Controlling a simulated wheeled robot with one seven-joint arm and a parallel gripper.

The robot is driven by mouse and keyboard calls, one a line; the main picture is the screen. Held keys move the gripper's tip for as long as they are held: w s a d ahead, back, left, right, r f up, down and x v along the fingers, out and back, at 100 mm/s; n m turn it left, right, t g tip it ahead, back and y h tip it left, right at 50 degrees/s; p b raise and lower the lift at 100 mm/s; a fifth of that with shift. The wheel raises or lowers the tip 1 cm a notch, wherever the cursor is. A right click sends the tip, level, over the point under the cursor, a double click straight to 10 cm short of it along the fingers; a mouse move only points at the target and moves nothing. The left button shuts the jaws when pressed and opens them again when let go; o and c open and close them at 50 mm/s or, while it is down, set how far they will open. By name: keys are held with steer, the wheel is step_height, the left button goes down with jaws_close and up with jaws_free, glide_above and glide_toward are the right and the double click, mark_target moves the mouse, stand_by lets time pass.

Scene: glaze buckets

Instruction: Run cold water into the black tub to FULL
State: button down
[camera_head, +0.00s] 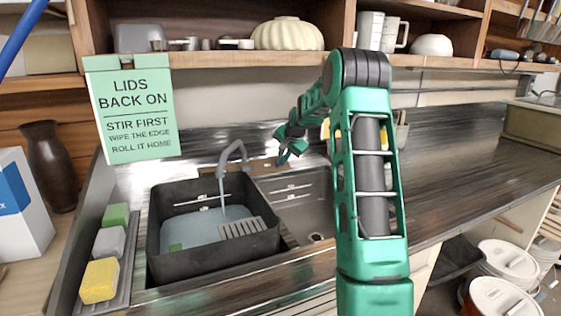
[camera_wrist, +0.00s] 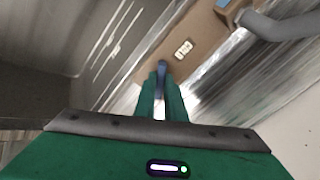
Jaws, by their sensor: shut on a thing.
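The black tub (camera_head: 195,262) stands in the left part of the sink, with white marks on its inner back wall. Pale water (camera_head: 195,228) lies in it, its surface below the marks that I can see. The tap spout (camera_head: 236,147) hangs over the tub and a thin stream falls from it. My gripper (camera_head: 283,158) is just right of the spout. In the wrist view my gripper (camera_wrist: 161,95) is shut on a slim blue tap lever (camera_wrist: 162,67), which shows beyond the fingertips. The grey spout (camera_wrist: 280,24) is at upper right there.
A grey grate (camera_head: 243,228) and a small green block show in the tub. Green, grey and yellow sponges (camera_head: 100,280) lie in a tray at left. A green sign (camera_head: 132,110) hangs above. White lidded buckets (camera_head: 508,262) stand low at right. The right counter is mostly clear.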

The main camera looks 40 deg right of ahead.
steer(key=shift+r+n, duration=0.15)
steer(key=shift+n, duration=0.85)
steer(key=shift+w, duration=0.1)
steer(key=c, duration=1.8)
jaws_free()
steer(key=v, duration=1)
steer(key=shift+s+a+r, duration=0.1)
steer(key=shift+s+r, duration=0.1)
steer(key=shift+s, duration=0.05)
